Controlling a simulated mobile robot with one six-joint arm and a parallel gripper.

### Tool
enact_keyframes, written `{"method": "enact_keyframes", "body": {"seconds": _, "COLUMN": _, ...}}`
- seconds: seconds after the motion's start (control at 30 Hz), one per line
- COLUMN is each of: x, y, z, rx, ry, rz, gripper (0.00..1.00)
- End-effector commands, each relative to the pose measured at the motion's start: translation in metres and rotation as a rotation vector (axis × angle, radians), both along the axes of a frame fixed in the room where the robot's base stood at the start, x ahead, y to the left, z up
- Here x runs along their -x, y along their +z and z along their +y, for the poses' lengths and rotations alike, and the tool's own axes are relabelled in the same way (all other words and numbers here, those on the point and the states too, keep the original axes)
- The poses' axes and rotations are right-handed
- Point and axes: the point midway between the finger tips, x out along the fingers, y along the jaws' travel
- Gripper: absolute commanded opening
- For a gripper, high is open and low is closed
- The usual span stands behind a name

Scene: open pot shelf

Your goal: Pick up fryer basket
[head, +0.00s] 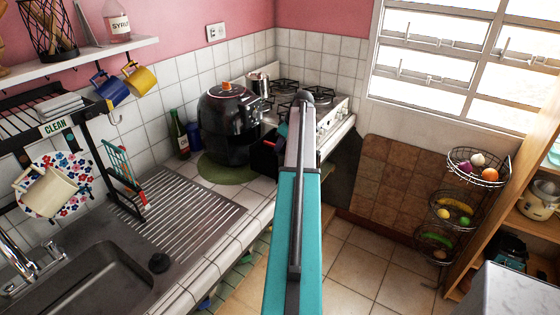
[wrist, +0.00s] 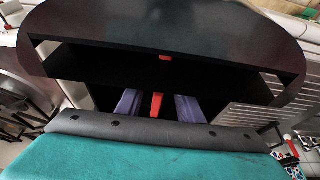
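The black air fryer (head: 228,125), with an orange knob on top, stands upright on a green round mat on the counter. A black boxy part (head: 263,157) with a small red mark shows at its right side, partly behind my teal arm; I cannot tell how far the fryer basket is out. In the wrist view the purple fingers of my gripper (wrist: 158,106) stand apart, one on each side of a red strip (wrist: 157,105), with gaps on both sides. The strip may be the basket handle. A dark panel hides the rest. My gripper is hidden in the head view.
A green bottle (head: 180,135) stands left of the fryer, close to the wall. The stove (head: 325,110) is to its right. The ribbed drainboard (head: 185,210) and sink lie front left. A wire fruit stand (head: 455,210) is at the right.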

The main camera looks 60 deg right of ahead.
Motion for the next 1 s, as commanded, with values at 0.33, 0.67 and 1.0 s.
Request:
{"method": "enact_keyframes", "body": {"seconds": 0.33, "x": 0.0003, "y": -0.0037, "z": -0.0002, "rx": 0.0, "ry": 0.0, "rz": 0.0, "gripper": 0.34}}
{"method": "enact_keyframes", "body": {"seconds": 0.67, "x": 0.0004, "y": -0.0037, "z": -0.0003, "rx": 0.0, "ry": -0.001, "rz": 0.0, "gripper": 0.32}}
{"method": "enact_keyframes", "body": {"seconds": 1.0, "x": 0.0004, "y": -0.0036, "z": -0.0003, "rx": 0.0, "ry": -0.001, "rz": 0.0, "gripper": 0.0}}
